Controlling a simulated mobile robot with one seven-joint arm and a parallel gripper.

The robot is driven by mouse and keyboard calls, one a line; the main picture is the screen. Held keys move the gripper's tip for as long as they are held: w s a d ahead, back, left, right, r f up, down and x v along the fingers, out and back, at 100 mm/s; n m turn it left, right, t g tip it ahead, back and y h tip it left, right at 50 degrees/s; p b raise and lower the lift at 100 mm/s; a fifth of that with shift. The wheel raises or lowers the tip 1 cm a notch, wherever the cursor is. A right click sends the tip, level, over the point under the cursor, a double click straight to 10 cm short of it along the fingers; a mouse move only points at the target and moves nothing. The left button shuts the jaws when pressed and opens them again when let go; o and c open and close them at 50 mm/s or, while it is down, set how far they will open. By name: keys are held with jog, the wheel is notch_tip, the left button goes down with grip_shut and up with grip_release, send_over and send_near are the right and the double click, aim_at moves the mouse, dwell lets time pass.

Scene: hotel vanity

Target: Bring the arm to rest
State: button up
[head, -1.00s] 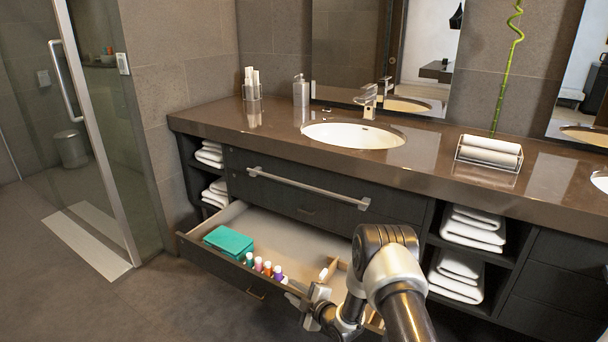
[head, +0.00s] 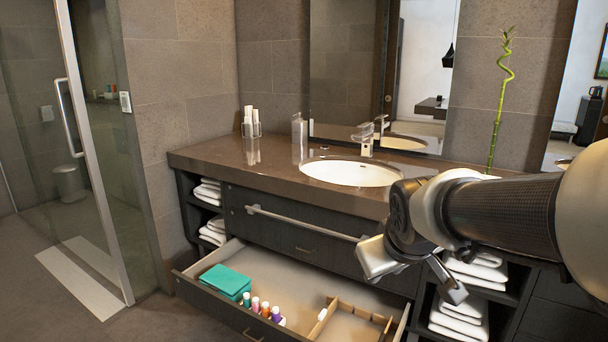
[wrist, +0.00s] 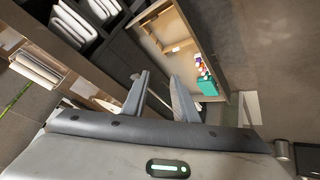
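My gripper (head: 450,284) is raised above the right end of the open drawer, in front of the vanity, in the head view. In the wrist view its two fingers (wrist: 160,88) stand apart with nothing between them. My arm reaches in from the right edge of the head view and hides part of the counter.
The lower drawer (head: 217,314) is pulled out below my gripper. It holds a teal folded item (head: 226,281), several small bottles (head: 264,308) and a wooden divider (head: 350,309). Towels (head: 459,315) fill shelves at the right. The sink (head: 350,172) is behind. Floor at left is clear.

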jog(key=s+r+m+g+p, duration=0.15)
jog(key=s+m, duration=0.25)
jog(key=s, duration=1.3)
notch_tip(320, 180, up, 26)
jog(key=p, duration=2.6)
jog(key=shift+w+a+r+y, duration=0.25)
jog(key=shift+a+y, duration=0.05)
jog(key=shift+a, duration=0.05)
